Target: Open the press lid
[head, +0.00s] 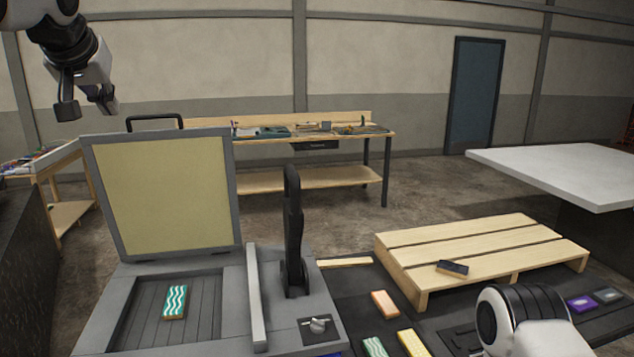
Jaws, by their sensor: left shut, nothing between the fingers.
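The press (330,318) is a grey console at the lower left. Its lid (165,195) stands raised, leaning back a little, with its pale yellow inner face showing. A black handle (155,119) sits at the lid's top edge. The slatted bed (205,300) below is uncovered, and a green block with white waves (174,302) lies in it. My left gripper (88,108) is shut and empty, up at the top left, apart from the lid and its handle. My right gripper is not in view; only part of that arm shows at the lower right.
A black lever (293,235) stands upright beside the bed, near a small knob (318,325). A wooden pallet (470,245) bears a dark block (453,268). Several coloured blocks lie on the dark surface around it. A workbench (310,175) stands behind; a white table (570,170) is at right.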

